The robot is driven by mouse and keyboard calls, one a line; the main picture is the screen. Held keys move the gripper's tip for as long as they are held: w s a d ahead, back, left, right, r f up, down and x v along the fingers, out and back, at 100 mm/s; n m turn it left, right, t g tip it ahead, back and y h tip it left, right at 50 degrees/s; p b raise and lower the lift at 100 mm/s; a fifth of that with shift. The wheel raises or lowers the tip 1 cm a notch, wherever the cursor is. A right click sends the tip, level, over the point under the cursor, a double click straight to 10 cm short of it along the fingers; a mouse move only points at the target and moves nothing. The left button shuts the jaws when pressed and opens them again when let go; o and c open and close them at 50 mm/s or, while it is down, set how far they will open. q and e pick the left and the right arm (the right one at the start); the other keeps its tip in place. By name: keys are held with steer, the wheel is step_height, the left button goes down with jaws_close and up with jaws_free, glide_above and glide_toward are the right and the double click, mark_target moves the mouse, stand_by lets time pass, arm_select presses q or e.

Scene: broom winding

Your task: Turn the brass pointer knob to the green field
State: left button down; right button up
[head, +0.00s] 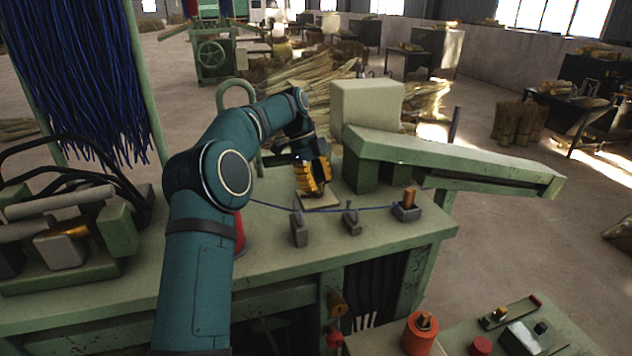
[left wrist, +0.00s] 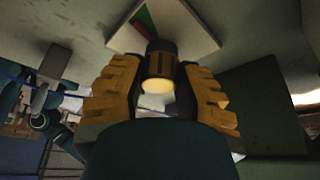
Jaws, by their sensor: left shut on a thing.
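A pale square dial plate (head: 322,202) lies on the green bench top. In the left wrist view the plate (left wrist: 192,24) shows a green and a red patch near its upper left part. The pointer knob (left wrist: 160,72) stands on the plate, dark-sided with a bright brass-coloured end. My left gripper (head: 312,187) reaches down over the plate, and its yellow ribbed fingers are shut on the knob, one on each side. In the head view the fingers hide the knob. Which field the pointer faces cannot be told. My right gripper is not in view.
A blue cord (head: 330,210) runs low across the bench through grey guides (head: 299,227) to a block with a wooden peg (head: 408,204). A green chute (head: 455,160) and a pale box (head: 367,105) stand right of and behind the gripper.

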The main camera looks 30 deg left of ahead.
arm_select(q)
steer(key=shift+d+f+m+g, duration=0.1)
steer(key=shift+f+m+g, duration=0.15)
steer(key=shift+m, duration=0.35)
steer(key=c, duration=0.6)
jaws_free()
steer(key=shift+r, duration=0.15)
steer(key=shift+n, duration=0.3)
